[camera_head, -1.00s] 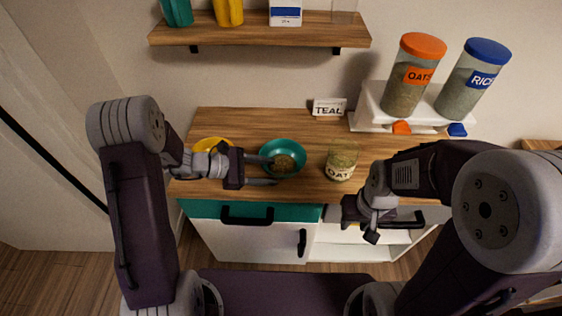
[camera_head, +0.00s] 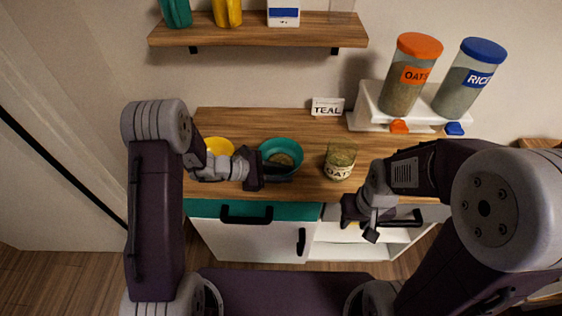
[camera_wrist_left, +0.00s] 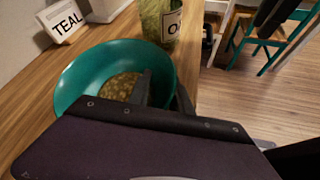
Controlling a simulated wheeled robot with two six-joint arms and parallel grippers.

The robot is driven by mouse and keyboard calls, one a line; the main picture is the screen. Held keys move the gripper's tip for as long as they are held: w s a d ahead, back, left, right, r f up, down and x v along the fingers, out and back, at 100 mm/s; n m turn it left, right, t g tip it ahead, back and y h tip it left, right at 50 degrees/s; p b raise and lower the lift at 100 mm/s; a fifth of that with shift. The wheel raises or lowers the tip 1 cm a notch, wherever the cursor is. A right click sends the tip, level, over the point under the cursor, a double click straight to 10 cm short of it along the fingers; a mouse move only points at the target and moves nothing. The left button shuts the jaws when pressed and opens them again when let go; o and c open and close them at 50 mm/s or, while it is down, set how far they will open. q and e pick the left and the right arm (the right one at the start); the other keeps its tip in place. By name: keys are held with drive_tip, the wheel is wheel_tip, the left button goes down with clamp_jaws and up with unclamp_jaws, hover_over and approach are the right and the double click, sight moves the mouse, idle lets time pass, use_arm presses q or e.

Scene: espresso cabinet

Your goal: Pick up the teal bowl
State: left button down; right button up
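The teal bowl (camera_head: 267,150) stands on the wooden counter and holds brown, grainy contents. It also shows in the left wrist view (camera_wrist_left: 84,73). My left gripper (camera_head: 284,173) is at the bowl's near side. In the left wrist view its dark fingers (camera_wrist_left: 164,88) straddle the rim, one inside the bowl and one outside. They stand apart with teal wall showing between them; contact with the wall is not clear. My right gripper (camera_head: 358,229) is open and empty in front of the counter's front edge.
A yellow bowl (camera_head: 217,146) stands left, partly behind my left arm. An oats jar (camera_head: 340,161) stands close right of the teal bowl. A TEAL card (camera_head: 327,107) and a white stand (camera_head: 367,117) with two dispensers are behind. A shelf (camera_head: 258,33) hangs above.

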use_arm(q)
drive_tip(key=shift+s+f, duration=0.1)
wheel_tip(320, 180, up, 10)
drive_tip(key=shift+f+p, duration=0.1)
drive_tip(key=shift+p, duration=0.35)
drive_tip(key=shift+r+g, duration=0.2)
drive_tip(key=shift+g, duration=0.1)
